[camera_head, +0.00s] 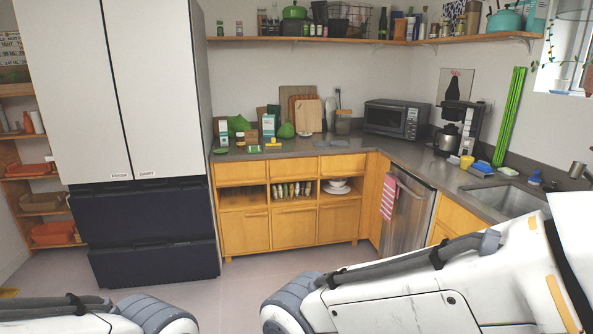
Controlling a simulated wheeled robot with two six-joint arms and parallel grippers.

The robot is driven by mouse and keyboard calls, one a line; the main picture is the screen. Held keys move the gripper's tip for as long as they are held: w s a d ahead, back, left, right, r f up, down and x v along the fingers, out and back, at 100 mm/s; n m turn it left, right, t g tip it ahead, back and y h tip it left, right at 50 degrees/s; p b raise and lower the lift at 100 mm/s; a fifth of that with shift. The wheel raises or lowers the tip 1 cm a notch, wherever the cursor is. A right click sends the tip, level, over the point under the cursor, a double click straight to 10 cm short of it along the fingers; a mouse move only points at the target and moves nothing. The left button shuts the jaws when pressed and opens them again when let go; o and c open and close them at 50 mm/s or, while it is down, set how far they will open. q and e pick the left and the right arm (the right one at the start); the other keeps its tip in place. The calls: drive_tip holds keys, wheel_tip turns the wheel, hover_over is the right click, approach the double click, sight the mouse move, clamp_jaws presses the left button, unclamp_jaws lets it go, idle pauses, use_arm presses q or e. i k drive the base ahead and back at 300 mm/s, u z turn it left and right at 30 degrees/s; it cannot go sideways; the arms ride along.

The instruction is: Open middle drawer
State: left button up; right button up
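A row of three maple drawers runs under the grey countertop at the back. The middle drawer (293,167) looks shut, flush between the left drawer (242,172) and the right drawer (343,164). Below it is an open shelf with several bottles (291,190). My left arm shows only partly at the bottom left, and my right arm crosses the bottom right. Neither gripper is in the picture. Both arms are well in front of the cabinets, apart from the drawers.
A tall fridge (115,88) with dark lower drawers (145,222) stands left of the cabinets. A dishwasher (408,215) with a striped towel (389,197) and a sink (508,198) are on the right. The pale floor (270,268) before the cabinets is clear.

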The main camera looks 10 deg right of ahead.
sight(296, 168)
drive_tip(key=z, duration=0.4)
drive_tip(key=i, duration=0.85)
drive_tip(key=z, duration=0.65)
drive_tip(key=i, duration=1.45)
drive_tip(key=u, duration=0.45)
drive_tip(key=i, duration=1.2)
drive_tip(key=u, duration=0.55)
